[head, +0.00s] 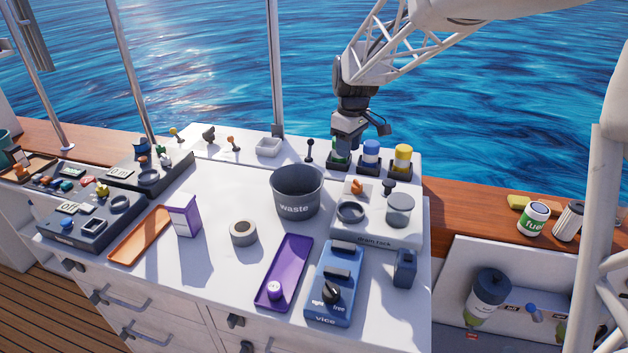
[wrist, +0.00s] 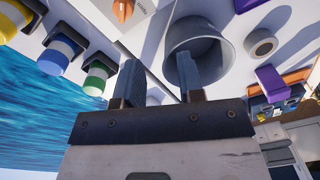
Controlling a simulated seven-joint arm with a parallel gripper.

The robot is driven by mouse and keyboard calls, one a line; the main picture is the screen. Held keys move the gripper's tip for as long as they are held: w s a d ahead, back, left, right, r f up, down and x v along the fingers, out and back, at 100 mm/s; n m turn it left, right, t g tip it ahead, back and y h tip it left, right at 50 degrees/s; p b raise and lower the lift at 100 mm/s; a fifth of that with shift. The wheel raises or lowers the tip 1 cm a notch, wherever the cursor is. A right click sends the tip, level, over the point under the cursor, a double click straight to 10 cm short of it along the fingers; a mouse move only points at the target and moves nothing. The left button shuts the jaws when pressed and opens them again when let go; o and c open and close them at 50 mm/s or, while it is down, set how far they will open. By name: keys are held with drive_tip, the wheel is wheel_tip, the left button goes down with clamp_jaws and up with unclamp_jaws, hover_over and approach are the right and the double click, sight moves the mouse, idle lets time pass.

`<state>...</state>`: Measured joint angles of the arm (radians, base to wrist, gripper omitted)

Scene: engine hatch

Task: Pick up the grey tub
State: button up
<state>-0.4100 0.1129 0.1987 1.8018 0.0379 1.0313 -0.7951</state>
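The grey tub (head: 297,190), a dark grey open bucket lettered "waste", stands upright on the white worktop near its middle. In the wrist view the tub (wrist: 205,45) is at the upper middle, and one finger covers part of its left side. My gripper (head: 347,140) is at the back of the worktop, behind and to the right of the tub, in front of part of a green-banded can. In the wrist view the fingers of my gripper (wrist: 158,62) are apart with nothing seen between them. The tub looks empty, though its full inside does not show.
Blue and yellow cans (head: 402,158) stand right of my gripper. The drum lock box (head: 375,238) is close to the tub's right. A blue vice box (head: 335,285), purple tray (head: 283,270) and grey ring (head: 243,233) lie in front. A small black lever (head: 309,150) stands behind.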

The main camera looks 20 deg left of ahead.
sight(304, 175)
drive_tip(key=w+a+f+n, duration=0.1)
drive_tip(key=w+a+f, duration=0.1)
drive_tip(key=a, duration=0.2)
drive_tip(key=w+a+f+n, duration=0.1)
drive_tip(key=w+a+f, duration=0.1)
drive_tip(key=a, duration=0.3)
drive_tip(key=w+a+f+n, duration=0.1)
drive_tip(key=a+f, duration=0.3)
drive_tip(key=shift+w+a+f+n+g, duration=0.1)
drive_tip(key=shift+w+a+n+g, duration=0.15)
drive_tip(key=shift+w+n+g, duration=0.15)
drive_tip(key=shift+s+f, duration=0.1)
drive_tip(key=shift+f, duration=1.2)
drive_tip(key=shift+s+f, duration=0.1)
drive_tip(key=shift+f, duration=2.5)
clamp_jaws()
